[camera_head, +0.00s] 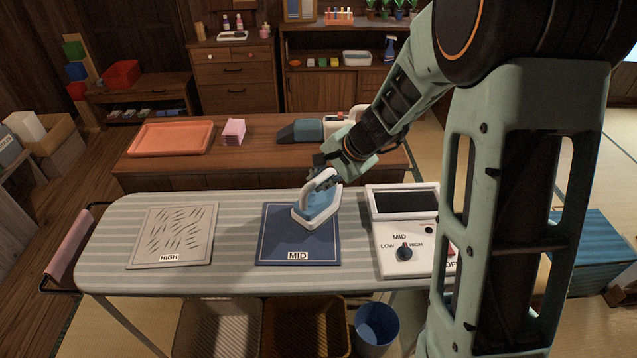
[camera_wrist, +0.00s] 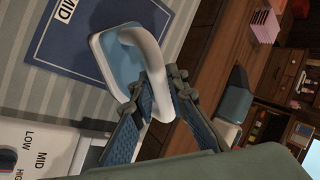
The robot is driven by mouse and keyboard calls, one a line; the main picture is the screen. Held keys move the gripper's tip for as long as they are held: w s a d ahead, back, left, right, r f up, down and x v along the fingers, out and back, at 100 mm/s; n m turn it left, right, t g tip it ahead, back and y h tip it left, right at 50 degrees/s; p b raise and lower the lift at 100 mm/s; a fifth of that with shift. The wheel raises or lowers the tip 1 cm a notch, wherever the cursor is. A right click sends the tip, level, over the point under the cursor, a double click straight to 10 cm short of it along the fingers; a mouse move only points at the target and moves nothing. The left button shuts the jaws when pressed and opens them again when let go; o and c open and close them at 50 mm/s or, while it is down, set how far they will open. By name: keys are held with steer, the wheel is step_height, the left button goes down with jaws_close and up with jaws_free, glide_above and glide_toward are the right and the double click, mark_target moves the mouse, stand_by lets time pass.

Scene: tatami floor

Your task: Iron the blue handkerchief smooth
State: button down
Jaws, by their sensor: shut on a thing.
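The blue handkerchief (camera_head: 275,232) lies flat on the striped ironing board (camera_head: 110,235), with a MID label at its front edge; it also shows in the wrist view (camera_wrist: 85,62). A light blue and white iron (camera_head: 316,208) is over its upper right part, and I cannot tell whether its sole touches the cloth. My gripper (camera_head: 326,180) is shut on the iron's white handle, which shows clearly between the fingers in the wrist view (camera_wrist: 155,75). The control panel (camera_head: 385,240) right of the handkerchief has a dial (camera_head: 404,252) marked LOW, MID and HIGH. No creases are clear on the visible blue cloth.
A creased grey cloth (camera_head: 150,240) labelled HIGH lies left on the board. Behind stands a low wooden table with an orange tray (camera_head: 170,139) and a pink stack (camera_head: 233,132). Baskets and a blue bin (camera_head: 376,325) are below. Striped board is bare between the cloths.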

steer(key=shift+w+d+r+p, duration=0.1)
steer(key=shift+r+p, duration=0.7)
steer(key=shift+r, duration=0.45)
steer(key=shift+w+r+p, duration=0.1)
steer(key=shift+r+p, duration=0.65)
steer(key=shift+r, duration=0.45)
